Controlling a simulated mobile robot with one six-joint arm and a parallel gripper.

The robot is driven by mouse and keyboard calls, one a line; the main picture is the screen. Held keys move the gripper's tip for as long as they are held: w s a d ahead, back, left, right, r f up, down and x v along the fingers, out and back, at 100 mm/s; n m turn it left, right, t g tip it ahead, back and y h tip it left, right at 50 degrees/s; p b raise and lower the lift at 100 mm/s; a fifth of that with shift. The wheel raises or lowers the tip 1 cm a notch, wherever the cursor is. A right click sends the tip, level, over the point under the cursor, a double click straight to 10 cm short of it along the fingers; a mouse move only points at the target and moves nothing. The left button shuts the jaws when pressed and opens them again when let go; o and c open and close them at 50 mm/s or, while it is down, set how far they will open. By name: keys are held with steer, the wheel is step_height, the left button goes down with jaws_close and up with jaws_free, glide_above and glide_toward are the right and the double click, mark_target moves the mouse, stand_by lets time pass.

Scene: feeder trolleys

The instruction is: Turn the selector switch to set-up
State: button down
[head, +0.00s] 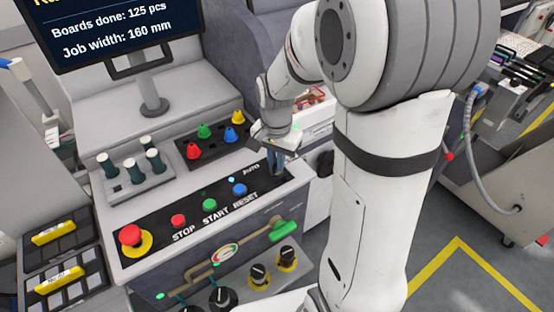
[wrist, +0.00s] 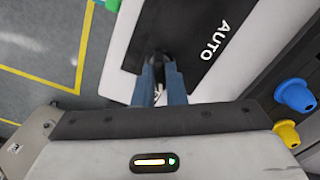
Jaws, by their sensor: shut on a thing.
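The selector switch (wrist: 158,64) is a small dark knob on the black panel strip, and in the wrist view it shows between my fingertips. My gripper (wrist: 158,80) points down at it with its blue-grey fingers closed on it. In the head view my gripper (head: 277,168) is at the right end of the strip, and its fingers hide the knob. The white word AUTO (wrist: 215,41) is printed beside the switch. No set-up label is readable, and which way the knob points cannot be told.
Left along the strip are a blue RESET button (head: 239,189), a green START button (head: 208,205), a red STOP button (head: 178,220) and a red emergency stop (head: 130,235). Behind stand coloured knobs (head: 204,131). A green handle (head: 284,230) juts out below the panel's front edge.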

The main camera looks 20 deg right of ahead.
stand_by(0.4)
steer(key=c, duration=1.5)
jaws_free()
steer(key=shift+r, duration=0.1)
step_height(320, 180, up, 8)
steer(key=shift+f, duration=0.2)
